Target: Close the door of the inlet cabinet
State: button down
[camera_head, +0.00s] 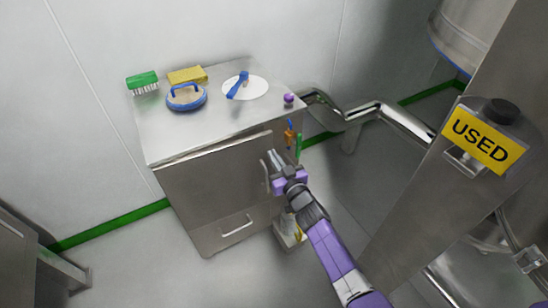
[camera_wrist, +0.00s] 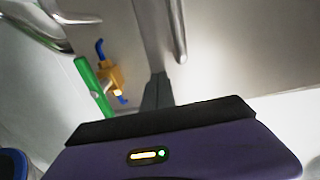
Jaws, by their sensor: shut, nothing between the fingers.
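The inlet cabinet (camera_head: 222,118) is a steel unit against the white wall. Its front door (camera_head: 212,185) looks slightly ajar, its right edge standing out from the body; the exact gap is hard to tell. A vertical bar handle (camera_head: 265,176) is near that right edge and also shows in the wrist view (camera_wrist: 178,30). My gripper (camera_head: 275,158) is shut and empty, beside the handle at the door's right edge. In the wrist view its fingers (camera_wrist: 157,91) point toward the door (camera_wrist: 235,50). I cannot tell whether they touch it.
On top are a green brush (camera_head: 142,80), yellow sponge (camera_head: 187,75), blue-handled round pad (camera_head: 186,97), white disc (camera_head: 250,88) and purple knob (camera_head: 289,99). An orange-blue valve (camera_wrist: 112,75) and green bar (camera_wrist: 93,88) are left of the fingers. A steel pipe (camera_head: 350,112) runs right.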

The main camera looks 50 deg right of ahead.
jog(key=x, duration=0.3)
jog(key=shift+w+d+r, duration=0.1)
jog(key=shift+w+r, duration=0.05)
jog(key=shift+w, duration=0.15)
